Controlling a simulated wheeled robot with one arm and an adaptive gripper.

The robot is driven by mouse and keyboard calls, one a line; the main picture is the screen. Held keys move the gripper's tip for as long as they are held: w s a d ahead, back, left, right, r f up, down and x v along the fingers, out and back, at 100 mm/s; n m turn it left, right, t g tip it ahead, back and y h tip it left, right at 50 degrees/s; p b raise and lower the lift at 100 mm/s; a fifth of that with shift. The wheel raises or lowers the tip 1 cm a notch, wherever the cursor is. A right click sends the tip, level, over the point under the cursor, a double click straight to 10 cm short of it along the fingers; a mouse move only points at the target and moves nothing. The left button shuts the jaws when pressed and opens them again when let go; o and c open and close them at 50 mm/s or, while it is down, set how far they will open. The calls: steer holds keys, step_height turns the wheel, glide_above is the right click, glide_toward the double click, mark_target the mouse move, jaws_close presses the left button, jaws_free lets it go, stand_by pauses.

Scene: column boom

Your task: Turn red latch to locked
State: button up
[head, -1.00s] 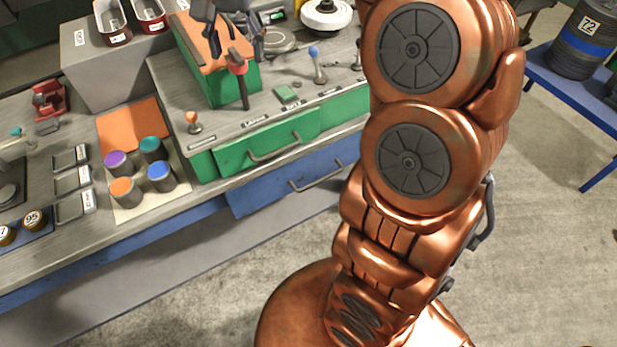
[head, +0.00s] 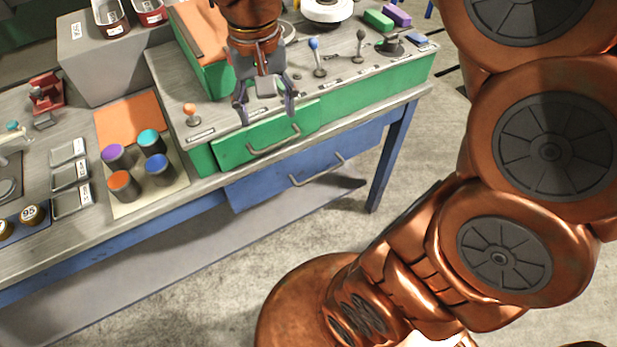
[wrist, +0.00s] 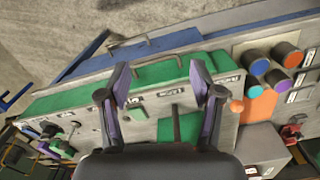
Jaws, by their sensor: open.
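My gripper (head: 265,112) is open above the workbench's raised grey panel, fingers pointing down toward the green drawer side. In the wrist view my gripper (wrist: 160,76) shows two spread fingers with nothing held between them. A small red patch (head: 262,61), which may be part of the red latch, shows behind the fingers in the head view. The gripper hides most of that spot, so I cannot tell the latch's angle or whether anything touches it. I cannot make out the latch in the wrist view.
An orange-knobbed lever (head: 190,110) stands left of my gripper; a blue-knobbed lever (head: 315,50) and a black-knobbed lever (head: 360,42) stand right. A green drawer (head: 235,148) is below. Several coloured cylinders (head: 120,184) stand left. Floor in front is clear.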

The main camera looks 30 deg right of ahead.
steer(key=s+d+f+n+g, duration=0.1)
steer(key=s+f+n, duration=0.1)
steer(key=s+f, duration=0.6)
steer(key=s, duration=0.3)
steer(key=shift+b, duration=0.4)
steer(key=shift+d, duration=0.1)
steer(key=s+f+n, duration=0.1)
steer(key=s+f, duration=0.2)
steer(key=s, duration=0.2)
steer(key=shift+s+d+f, duration=0.35)
steer(key=shift+d, duration=0.05)
